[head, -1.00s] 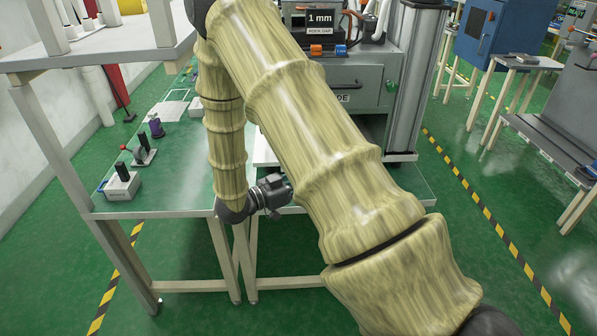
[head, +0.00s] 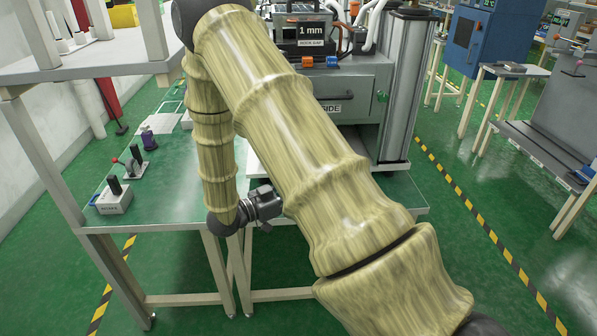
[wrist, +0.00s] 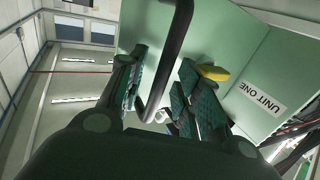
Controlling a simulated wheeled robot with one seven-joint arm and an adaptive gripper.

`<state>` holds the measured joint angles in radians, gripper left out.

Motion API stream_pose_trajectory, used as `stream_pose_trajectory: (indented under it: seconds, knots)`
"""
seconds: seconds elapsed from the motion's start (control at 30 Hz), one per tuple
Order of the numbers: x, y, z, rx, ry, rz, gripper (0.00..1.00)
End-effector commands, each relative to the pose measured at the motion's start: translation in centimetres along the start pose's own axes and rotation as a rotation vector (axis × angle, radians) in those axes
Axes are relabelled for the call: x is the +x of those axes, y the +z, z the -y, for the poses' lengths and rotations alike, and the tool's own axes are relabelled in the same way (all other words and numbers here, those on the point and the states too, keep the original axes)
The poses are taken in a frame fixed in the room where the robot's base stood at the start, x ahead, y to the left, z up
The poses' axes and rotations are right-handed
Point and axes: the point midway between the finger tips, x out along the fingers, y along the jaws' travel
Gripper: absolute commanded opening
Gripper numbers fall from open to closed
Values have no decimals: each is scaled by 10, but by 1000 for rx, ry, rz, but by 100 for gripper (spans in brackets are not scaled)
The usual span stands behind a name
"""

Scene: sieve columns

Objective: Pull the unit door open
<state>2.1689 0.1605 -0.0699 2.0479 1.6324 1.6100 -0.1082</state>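In the wrist view, a dark bar handle (wrist: 168,62) stands out from a pale green panel (wrist: 150,25), which appears to be the unit door. My gripper (wrist: 163,92) has its two green-padded fingers spread on either side of the bar. A gap shows between the bar and the right finger; contact on the left side cannot be told. A green face with a UNIT ONE label (wrist: 262,98) lies to the right.
A green-topped table (head: 175,195) holds a small grey box (head: 113,199) and small lever devices. A grey machine (head: 350,90) stands behind my arm. A yellow part (wrist: 213,72) sits near the right finger.

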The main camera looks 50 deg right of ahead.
Motion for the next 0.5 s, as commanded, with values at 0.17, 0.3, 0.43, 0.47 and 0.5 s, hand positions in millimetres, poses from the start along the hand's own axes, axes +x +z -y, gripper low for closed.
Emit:
stream_pose_trajectory:
  seconds: [0.17, 0.3, 0.43, 0.47, 0.5]
  knots:
    - [-21, 0, 1, 0, -3, 0, 34]
    - [-47, 0, 1, 0, -4, -1, 34]
    - [-71, 1, 1, 0, -3, 0, 34]
    - [-76, 1, 1, 0, -3, 1, 34]
    - [-83, 0, 1, 0, -3, 0, 34]
